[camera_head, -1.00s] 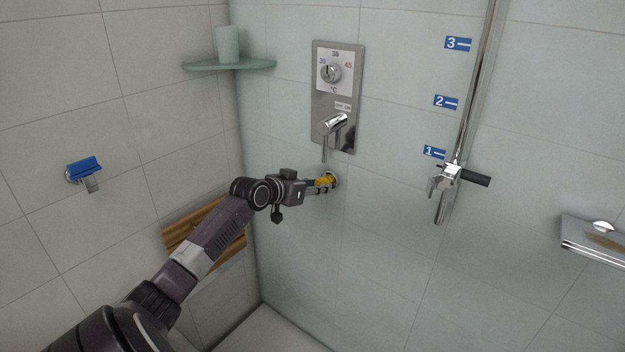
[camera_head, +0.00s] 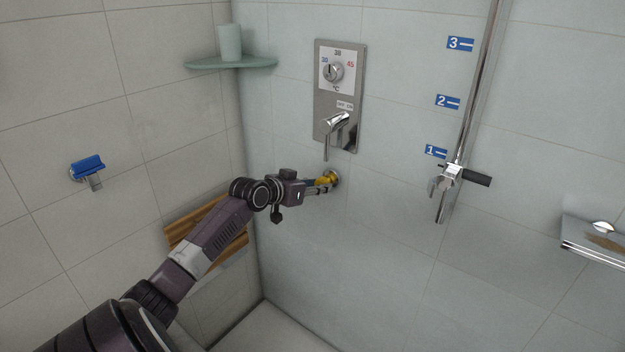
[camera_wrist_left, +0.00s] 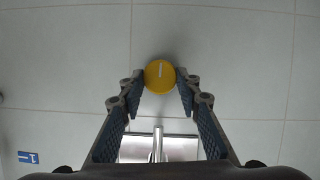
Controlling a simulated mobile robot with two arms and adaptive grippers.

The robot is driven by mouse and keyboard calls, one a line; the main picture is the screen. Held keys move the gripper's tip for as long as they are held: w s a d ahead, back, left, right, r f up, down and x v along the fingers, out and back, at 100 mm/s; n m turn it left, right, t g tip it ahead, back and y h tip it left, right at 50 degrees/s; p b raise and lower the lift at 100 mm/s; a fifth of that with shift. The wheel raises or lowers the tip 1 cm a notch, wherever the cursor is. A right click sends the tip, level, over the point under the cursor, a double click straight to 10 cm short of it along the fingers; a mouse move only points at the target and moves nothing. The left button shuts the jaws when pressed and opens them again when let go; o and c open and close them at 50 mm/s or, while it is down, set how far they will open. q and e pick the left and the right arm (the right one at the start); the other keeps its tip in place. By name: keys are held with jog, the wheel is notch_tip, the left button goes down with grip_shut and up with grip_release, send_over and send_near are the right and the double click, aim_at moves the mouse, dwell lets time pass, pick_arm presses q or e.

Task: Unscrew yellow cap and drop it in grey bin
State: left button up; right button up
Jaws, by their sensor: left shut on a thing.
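The yellow cap (camera_head: 325,181) sits at a round metal wall fitting (camera_head: 334,177) below the shower control panel. In the left wrist view the cap (camera_wrist_left: 159,75) is a yellow disc with a pale line, lying between the two fingertips. My left gripper (camera_head: 319,186) reaches in from the left, and its fingers are shut on the cap; it also shows in the left wrist view (camera_wrist_left: 160,90). Whether the cap is still threaded on the fitting cannot be told. The grey bin and my right gripper are not in view.
The control panel (camera_head: 339,97) with a lever (camera_head: 335,125) is right above the gripper. A wooden slatted seat (camera_head: 207,228) is on the left wall behind my arm. A corner shelf (camera_head: 230,63) holds a cup (camera_head: 229,42). A shower rail (camera_head: 478,85) stands to the right.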

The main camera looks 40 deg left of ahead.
pick_arm(q)
jog(key=shift+s+p, duration=0.4)
jog(key=shift+s, duration=0.1)
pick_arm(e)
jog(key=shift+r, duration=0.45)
pick_arm(q)
jog(key=shift+s+d+p, duration=0.15)
jog(key=shift+s+p, duration=0.35)
jog(key=shift+s, duration=0.45)
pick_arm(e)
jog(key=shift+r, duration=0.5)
